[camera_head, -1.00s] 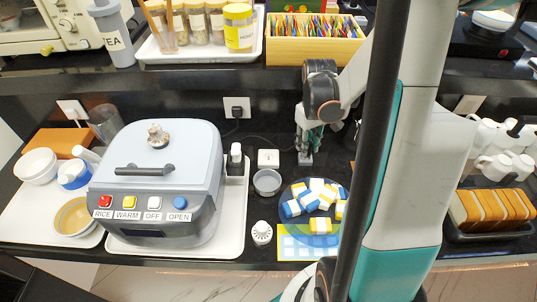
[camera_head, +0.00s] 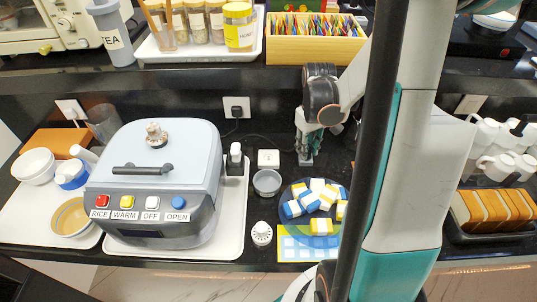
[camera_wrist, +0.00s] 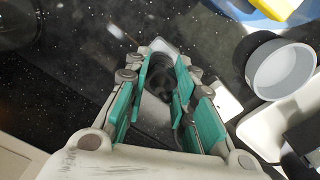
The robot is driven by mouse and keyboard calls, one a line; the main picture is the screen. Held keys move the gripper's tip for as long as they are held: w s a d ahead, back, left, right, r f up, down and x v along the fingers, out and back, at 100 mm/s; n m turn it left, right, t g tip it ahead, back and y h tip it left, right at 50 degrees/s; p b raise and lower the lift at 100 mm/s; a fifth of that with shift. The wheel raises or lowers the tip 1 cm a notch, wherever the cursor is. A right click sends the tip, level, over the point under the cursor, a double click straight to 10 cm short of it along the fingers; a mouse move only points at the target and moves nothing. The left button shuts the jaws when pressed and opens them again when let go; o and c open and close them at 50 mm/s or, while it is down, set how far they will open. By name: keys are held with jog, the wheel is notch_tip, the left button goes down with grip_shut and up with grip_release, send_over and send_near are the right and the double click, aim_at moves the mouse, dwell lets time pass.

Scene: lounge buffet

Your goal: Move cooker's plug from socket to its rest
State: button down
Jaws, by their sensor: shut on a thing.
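My gripper (camera_head: 305,160) is low over the dark counter, right of the grey cooker (camera_head: 155,175). In the wrist view my gripper (camera_wrist: 168,64) has its green-padded fingers shut on a black plug (camera_wrist: 160,78). A dark cord runs from the plug between the fingers. A flat silvery piece (camera_wrist: 163,47) lies just beyond the plug; whether they touch is unclear. The held plug is too small to make out in the head view.
A white box (camera_head: 268,158) and a grey bowl (camera_head: 267,182) stand just left of my gripper. A white knobbed item (camera_head: 262,233) is near the front edge. A shelf overhangs behind.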

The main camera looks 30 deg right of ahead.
jog(key=shift+f, duration=0.15)
jog(key=c, duration=1.3)
grip_release()
jog(key=shift+c, duration=1.3)
jog(key=shift+r+p, duration=2.55)
jog(key=shift+r, duration=1)
